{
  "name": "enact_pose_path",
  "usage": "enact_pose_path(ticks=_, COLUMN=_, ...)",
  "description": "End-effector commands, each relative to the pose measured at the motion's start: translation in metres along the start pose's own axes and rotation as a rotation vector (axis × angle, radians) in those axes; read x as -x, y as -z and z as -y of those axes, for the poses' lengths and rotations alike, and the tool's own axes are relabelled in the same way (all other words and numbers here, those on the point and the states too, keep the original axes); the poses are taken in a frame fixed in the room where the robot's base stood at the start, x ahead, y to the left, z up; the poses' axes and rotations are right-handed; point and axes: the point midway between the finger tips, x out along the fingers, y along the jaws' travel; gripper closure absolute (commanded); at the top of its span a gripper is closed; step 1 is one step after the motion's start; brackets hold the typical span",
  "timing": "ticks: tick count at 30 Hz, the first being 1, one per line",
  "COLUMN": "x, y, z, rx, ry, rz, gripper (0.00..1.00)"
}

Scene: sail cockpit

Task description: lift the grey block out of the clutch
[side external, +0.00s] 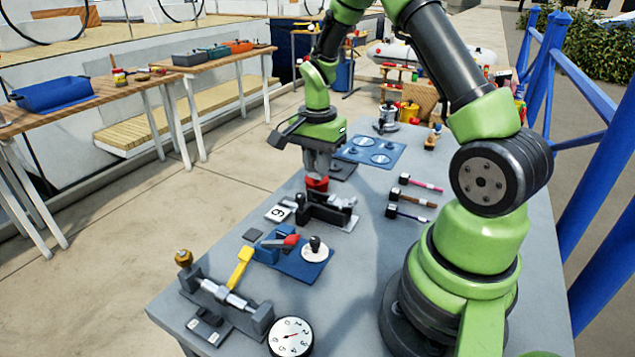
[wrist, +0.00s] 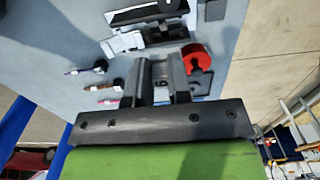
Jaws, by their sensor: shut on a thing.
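The clutch (side external: 327,212) is a dark device on a pale base, in the middle of the grey bench. A red part (side external: 317,183) stands at its far end, and in the wrist view this red part (wrist: 198,62) is curved and lies just right of the fingers. My gripper (side external: 318,172) points down at this far end. In the wrist view my gripper (wrist: 158,62) is shut on a grey piece between its fingers, which I take to be the grey block. Most of the piece is hidden, and I cannot tell whether it touches the clutch (wrist: 165,32).
A blue plate with a red-handled lever (side external: 290,241) and a gauge (side external: 291,337) are nearer the front. Several hammers (side external: 409,197) lie to the right. A blue panel (side external: 370,151) lies behind.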

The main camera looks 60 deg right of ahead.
Motion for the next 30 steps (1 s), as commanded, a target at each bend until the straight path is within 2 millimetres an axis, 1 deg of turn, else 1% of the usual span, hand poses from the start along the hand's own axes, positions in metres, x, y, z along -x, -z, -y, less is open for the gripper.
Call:
enact_pose_path(ticks=1, x=0.009, y=0.0, z=0.0, rx=0.0, ry=0.004, rz=-0.002, gripper=1.0)
enact_pose_path(ticks=3, x=0.019, y=0.0, z=0.001, rx=0.0, ry=0.003, rz=-0.002, gripper=1.0)
enact_pose_path(ticks=6, x=0.027, y=0.0, z=0.0, rx=0.0, ry=0.002, rz=-0.001, gripper=1.0)
enact_pose_path(ticks=19, x=0.031, y=0.0, z=0.0, rx=0.0, ry=0.001, rz=-0.001, gripper=1.0)
enact_pose_path(ticks=30, x=0.05, y=0.0, z=0.0, rx=0.0, ry=0.001, rz=-0.001, gripper=1.0)
